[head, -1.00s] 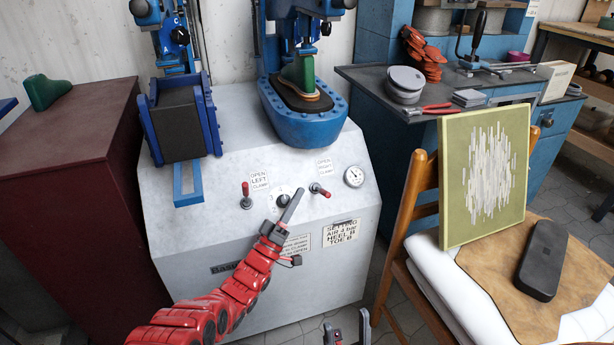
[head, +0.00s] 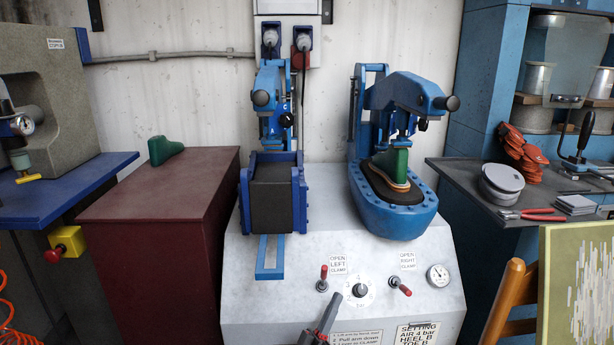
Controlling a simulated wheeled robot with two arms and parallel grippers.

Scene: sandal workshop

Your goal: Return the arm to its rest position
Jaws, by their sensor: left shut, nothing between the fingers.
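My left gripper (head: 332,305) shows at the bottom centre, in front of the white press cabinet (head: 250,300). Its dark fingers point up toward the dial (head: 359,291) on the panel and are shut with nothing between them. The rest of my left arm is below the frame. My right gripper is out of view.
The cabinet carries a left clamp (head: 276,200) and a blue right press (head: 400,215) with a green last (head: 393,167) on a sole. Two red-handled levers (head: 323,280) (head: 399,285) flank the dial. A wooden chair (head: 505,300) stands right; a maroon cabinet (head: 160,215) stands left.

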